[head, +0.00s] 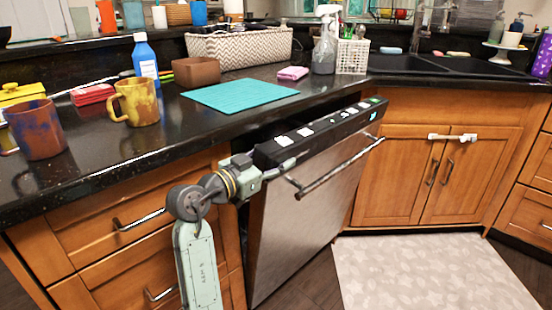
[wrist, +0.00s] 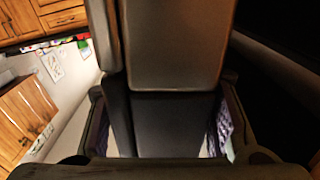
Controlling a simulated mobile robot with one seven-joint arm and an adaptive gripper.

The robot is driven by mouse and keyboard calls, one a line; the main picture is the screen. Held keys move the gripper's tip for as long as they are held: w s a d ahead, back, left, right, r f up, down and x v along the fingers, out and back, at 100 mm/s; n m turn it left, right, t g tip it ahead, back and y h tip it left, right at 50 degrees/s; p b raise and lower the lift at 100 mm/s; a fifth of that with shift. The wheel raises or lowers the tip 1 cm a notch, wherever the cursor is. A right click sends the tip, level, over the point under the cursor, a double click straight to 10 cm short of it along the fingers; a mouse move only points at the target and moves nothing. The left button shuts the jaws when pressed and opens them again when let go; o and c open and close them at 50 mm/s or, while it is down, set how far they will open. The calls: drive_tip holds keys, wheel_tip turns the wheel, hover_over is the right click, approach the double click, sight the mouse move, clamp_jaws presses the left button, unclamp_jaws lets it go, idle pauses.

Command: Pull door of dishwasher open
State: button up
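The dishwasher door (head: 305,205) is a stainless steel panel with a dark control strip (head: 320,132) along its top. It stands ajar, its top tilted out from the counter, with a dark gap behind. A metal bar handle (head: 335,170) runs across its upper front. My gripper (head: 285,168) is at the door's upper left corner, in front of the strip and close to the handle's left end. Whether it touches either is unclear.
The black countertop (head: 150,150) overhangs the wooden drawers (head: 130,225) left of the door. Mugs, a blue bottle (head: 146,60) and a teal mat (head: 240,94) stand on it. A sink cabinet (head: 405,175) is at right. A pale rug (head: 430,270) lies on the floor before it.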

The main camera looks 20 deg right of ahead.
clamp_jaws()
idle(0.3)
